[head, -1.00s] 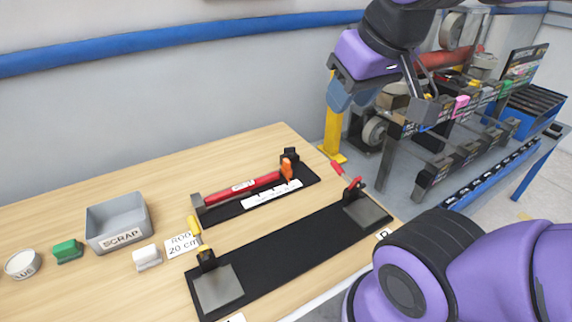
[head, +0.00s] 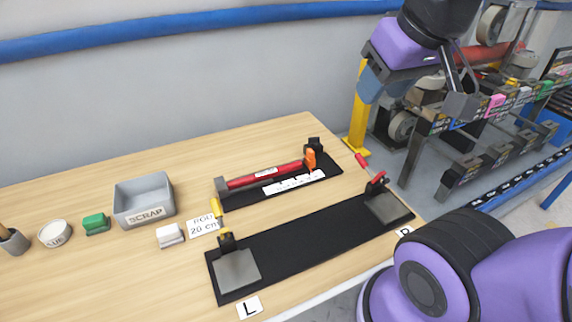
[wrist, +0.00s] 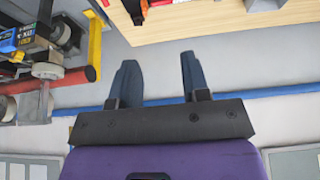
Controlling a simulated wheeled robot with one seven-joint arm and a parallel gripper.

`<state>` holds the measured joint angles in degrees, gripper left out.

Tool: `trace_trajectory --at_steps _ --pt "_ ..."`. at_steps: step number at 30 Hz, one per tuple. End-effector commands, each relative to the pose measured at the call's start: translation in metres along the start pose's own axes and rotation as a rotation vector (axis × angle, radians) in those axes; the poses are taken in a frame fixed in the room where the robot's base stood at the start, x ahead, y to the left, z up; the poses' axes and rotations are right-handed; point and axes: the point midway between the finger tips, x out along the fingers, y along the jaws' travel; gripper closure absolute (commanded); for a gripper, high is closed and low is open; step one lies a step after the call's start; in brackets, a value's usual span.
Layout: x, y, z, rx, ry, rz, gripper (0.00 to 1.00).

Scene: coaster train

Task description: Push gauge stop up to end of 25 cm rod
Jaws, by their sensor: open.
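The red rod (head: 265,176) lies in the black length gauge (head: 235,203) at the back of the wooden table, its left end near a grey end block (head: 222,187). The orange gauge stop (head: 310,159) stands at the rod's right end; I cannot tell whether they touch. A white scale strip (head: 294,184) runs along the gauge's front. My gripper (head: 463,92) is up to the right, beyond the table's right end and apart from the gauge. In the wrist view its two fingers (wrist: 158,82) are spread with nothing between them.
A black fixture (head: 310,238) with grey pads and red and yellow handled clamps lies in front. A grey scrap bin (head: 144,199), a green block (head: 95,223), a white block (head: 170,235) and a rod card (head: 204,227) are left. A parts rack (head: 480,130) stands right.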

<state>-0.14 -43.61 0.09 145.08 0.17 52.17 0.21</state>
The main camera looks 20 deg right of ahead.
Motion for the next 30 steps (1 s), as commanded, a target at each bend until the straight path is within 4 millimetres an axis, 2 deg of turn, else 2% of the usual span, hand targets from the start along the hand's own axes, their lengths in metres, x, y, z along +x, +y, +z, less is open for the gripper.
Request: trace_trajectory --at_steps 5,14,23,30 --pt "0.008 0.001 -0.016 0.000 -0.026 -0.011 0.57" --pt "0.042 0.009 -0.063 0.003 -0.102 -0.037 0.57" --pt "0.088 0.019 -0.106 0.008 -0.175 -0.052 0.57" --pt "0.134 0.029 -0.135 0.013 -0.233 -0.055 0.57"
